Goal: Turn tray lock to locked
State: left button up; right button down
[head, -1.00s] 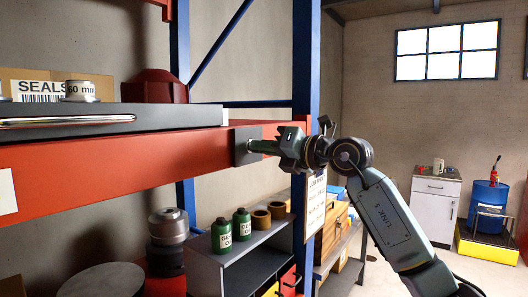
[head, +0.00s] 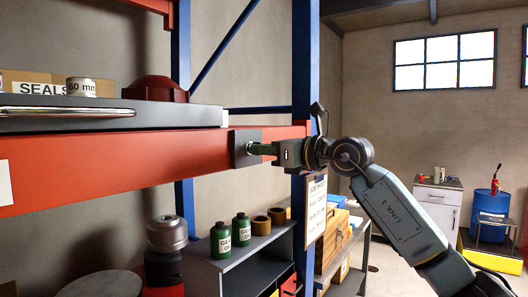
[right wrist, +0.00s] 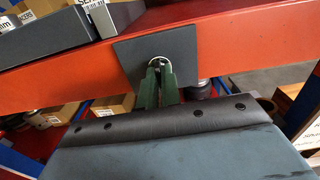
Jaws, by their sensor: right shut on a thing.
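The tray lock is a dark grey plate (head: 240,158) on the front of the red shelf beam. It also shows in the right wrist view (right wrist: 128,55), with a small bright round part at its middle. My right gripper (head: 262,149) reaches it from the right. In the right wrist view its green fingers (right wrist: 158,70) are closed together at that part, shut on the lock's knob. The fingers hide most of the knob, so I cannot read its angle. The dark grey tray (head: 170,114) with a silver handle lies on the beam at left. My left gripper is not in view.
A blue rack post (head: 305,60) stands close behind my right gripper. On the tray are a SEALS box (head: 45,84), a 60 mm part (head: 81,87) and a dark red part (head: 154,84). Below, a grey shelf unit (head: 240,262) holds green bottles.

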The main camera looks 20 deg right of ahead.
jog(key=shift+r, duration=0.1)
dwell(0.3)
jog(key=c, duration=1.6)
grip_release()
jog(key=b+v, duration=0.4)
jog(key=v, duration=0.9)
jog(key=shift+s, duration=0.15)
jog(key=shift+d, duration=0.1)
